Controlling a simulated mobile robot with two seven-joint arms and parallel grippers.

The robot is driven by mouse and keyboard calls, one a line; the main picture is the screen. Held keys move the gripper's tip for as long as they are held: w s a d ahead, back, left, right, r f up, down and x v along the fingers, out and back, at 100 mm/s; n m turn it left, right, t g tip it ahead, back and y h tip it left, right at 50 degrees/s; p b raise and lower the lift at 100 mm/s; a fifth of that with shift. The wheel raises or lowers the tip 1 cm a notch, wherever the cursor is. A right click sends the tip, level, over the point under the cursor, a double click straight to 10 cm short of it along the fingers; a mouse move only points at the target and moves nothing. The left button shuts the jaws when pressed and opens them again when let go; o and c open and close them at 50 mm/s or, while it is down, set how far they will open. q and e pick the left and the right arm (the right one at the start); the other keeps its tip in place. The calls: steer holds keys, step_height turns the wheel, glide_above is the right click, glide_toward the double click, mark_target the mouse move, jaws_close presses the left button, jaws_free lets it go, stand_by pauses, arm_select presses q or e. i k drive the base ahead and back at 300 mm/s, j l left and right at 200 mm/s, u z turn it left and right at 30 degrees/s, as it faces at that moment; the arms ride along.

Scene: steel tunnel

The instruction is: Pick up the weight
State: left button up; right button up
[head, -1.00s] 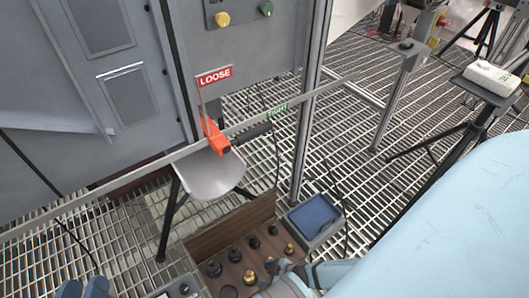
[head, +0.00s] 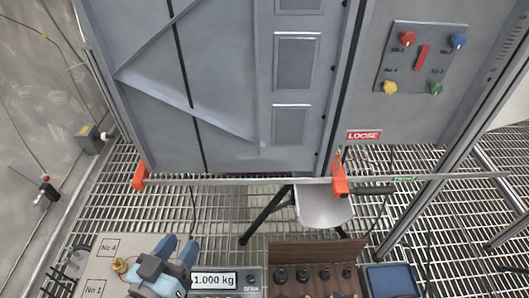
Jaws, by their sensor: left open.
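A brass weight (head: 121,265) stands on a pale plate (head: 98,284) marked "No 4" and "No 1" at the lower left. My left gripper (head: 177,249) is just right of this weight, with its two blue fingers apart and nothing seen between them. Part of the gripper's body covers the plate's right side. A wooden box (head: 300,252) at the bottom centre holds several dark weights (head: 302,275) with knobs; its lower part is cut off. Which weight the task means cannot be told. My right gripper is out of view.
A display (head: 213,281) reads "1.000 kg" right of my left gripper. A blue tray (head: 390,281) lies right of the box. A long metal beam (head: 240,181) with orange end pieces crosses behind, before a grey cabinet (head: 220,80). A white pan (head: 323,208) stands beneath the beam.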

mark_target(118, 266)
steer(key=k, duration=0.95)
